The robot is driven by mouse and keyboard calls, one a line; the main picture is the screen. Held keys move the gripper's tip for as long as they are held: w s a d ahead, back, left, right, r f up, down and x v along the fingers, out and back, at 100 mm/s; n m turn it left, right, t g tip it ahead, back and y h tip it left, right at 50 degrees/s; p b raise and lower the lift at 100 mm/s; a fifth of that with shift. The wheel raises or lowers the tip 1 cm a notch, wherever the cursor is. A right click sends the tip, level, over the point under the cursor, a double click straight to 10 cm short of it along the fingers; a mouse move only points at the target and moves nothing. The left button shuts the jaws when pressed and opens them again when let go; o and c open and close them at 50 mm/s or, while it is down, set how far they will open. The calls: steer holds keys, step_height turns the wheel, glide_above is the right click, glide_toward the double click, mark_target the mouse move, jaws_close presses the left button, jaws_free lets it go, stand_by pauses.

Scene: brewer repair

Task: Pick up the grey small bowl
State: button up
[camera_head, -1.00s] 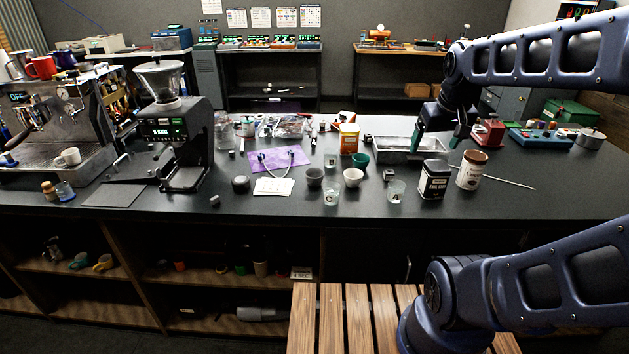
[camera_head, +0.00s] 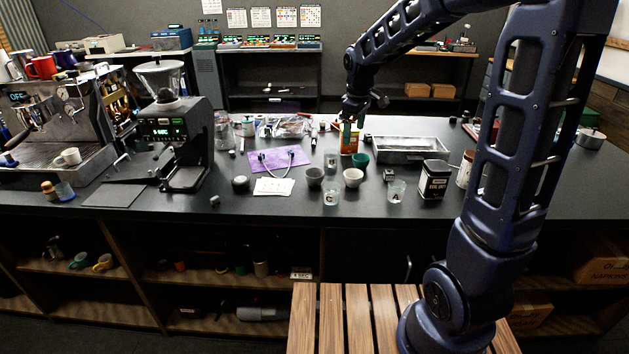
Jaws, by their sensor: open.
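The grey small bowl (camera_head: 315,177) stands upright on the dark counter, left of a white bowl (camera_head: 353,178) and behind a clear glass (camera_head: 331,194). Its rim is in plain view. My gripper (camera_head: 351,133) is in the air above and behind the bowls, in front of the orange tin (camera_head: 349,145), which it partly covers. The gripper is open, with nothing seen between its fingers. It is up and to the right of the grey bowl in the picture, clearly apart from it.
A green bowl (camera_head: 360,160) stands behind the white one. A second glass (camera_head: 397,191), a black tin (camera_head: 434,179) and a metal tray (camera_head: 412,156) are to the right. A purple cloth (camera_head: 277,161) with a cable and white cards (camera_head: 273,186) lie to the left.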

mark_target(315, 173)
steer(key=w+a+f+n+g, duration=0.1)
steer(key=w+a+f+n, duration=0.45)
steer(key=a+f, duration=0.55)
steer(key=shift+w+a+f, duration=0.1)
steer(key=shift+a+f, duration=0.1)
steer(key=shift+f, duration=1.4)
steer(key=shift+a+f, duration=0.25)
steer(key=shift+f, duration=1.3)
steer(key=shift+w+a+f, duration=0.1)
steer(key=shift+a+f, duration=0.1)
steer(key=shift+f, duration=1.4)
steer(key=c, duration=1.1)
steer(key=shift+o, duration=0.2)
